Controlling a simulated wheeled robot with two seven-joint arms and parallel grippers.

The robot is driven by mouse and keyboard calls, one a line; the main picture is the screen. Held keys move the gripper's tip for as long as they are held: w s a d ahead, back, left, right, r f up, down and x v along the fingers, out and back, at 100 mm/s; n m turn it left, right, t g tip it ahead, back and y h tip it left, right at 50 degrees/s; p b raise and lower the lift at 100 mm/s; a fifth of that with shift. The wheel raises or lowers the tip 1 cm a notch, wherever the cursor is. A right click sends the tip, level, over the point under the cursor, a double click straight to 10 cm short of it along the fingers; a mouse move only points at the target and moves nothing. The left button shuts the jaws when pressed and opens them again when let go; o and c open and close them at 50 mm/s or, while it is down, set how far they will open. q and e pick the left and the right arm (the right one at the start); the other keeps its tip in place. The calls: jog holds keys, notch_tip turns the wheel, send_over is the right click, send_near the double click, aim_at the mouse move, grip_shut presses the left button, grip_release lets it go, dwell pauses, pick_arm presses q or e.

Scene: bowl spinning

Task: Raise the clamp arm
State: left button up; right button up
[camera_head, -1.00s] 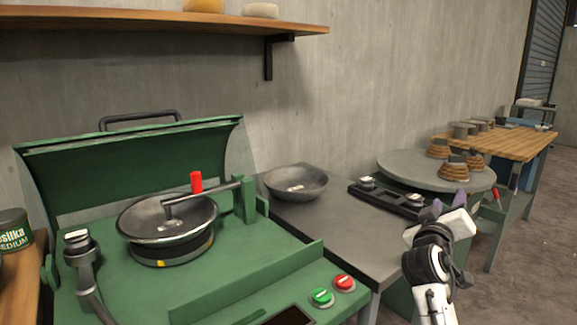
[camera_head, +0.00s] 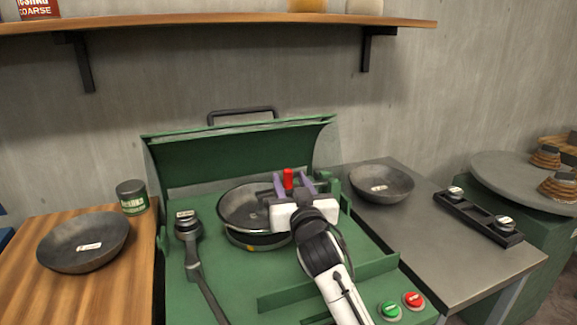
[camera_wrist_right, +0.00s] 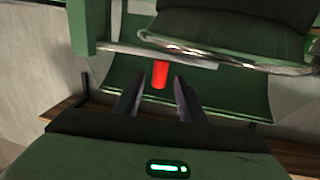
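The clamp arm is a grey bar with a red handle (camera_head: 288,178) standing up at its end, over the bowl (camera_head: 240,205) in the green machine (camera_head: 215,283). In the head view, the arm's bar is mostly hidden behind my right gripper (camera_head: 292,185). The right gripper is open, with its two purple-grey fingers on either side of the red handle. In the right wrist view the red handle (camera_wrist_right: 160,74) shows between and just beyond the fingertips (camera_wrist_right: 157,92), with a gap on each side. The clamp bar (camera_wrist_right: 150,53) runs across above it. My left gripper is not in view.
A loose bowl (camera_head: 84,242) lies on the wooden table at left beside a green tin (camera_head: 132,197). Another bowl (camera_head: 381,184) lies on the grey table at right. The raised green lid (camera_head: 240,160) stands behind the clamp. Green and red buttons (camera_head: 401,304) are at the front.

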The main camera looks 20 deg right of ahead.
jog(key=w, duration=0.4)
jog(key=w+d, duration=0.1)
jog(key=w, duration=0.2)
jog(key=shift+w+f, duration=0.1)
grip_shut()
